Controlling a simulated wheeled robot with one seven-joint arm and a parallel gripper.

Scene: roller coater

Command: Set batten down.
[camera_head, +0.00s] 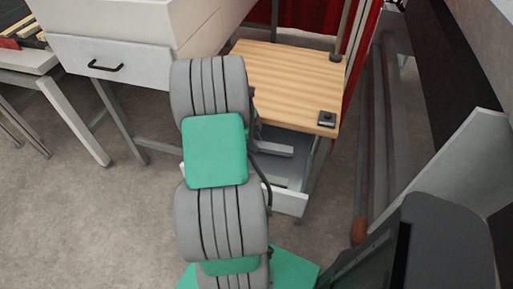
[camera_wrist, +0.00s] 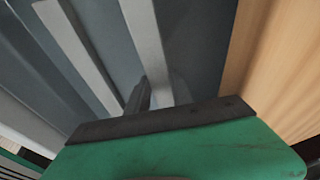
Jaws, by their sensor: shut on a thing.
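The batten (camera_wrist: 147,45) is a long pale grey bar. In the wrist view it runs from the top edge down between the fingers of my gripper (camera_wrist: 158,95), which is shut on it. In the head view the batten (camera_head: 275,149) shows as a short pale bar sticking out to the right of my arm, below the wooden top. It appears over the open drawer. Whether it touches the drawer I cannot tell. My arm hides most of the gripper and the batten's left part there.
The open drawer (camera_head: 290,201) sits under a wooden worktop (camera_head: 285,75) with a small black block (camera_head: 327,119) at its corner. A white cabinet (camera_head: 120,62) with a black handle stands at left. A dark panel is at right. The floor at lower left is clear.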

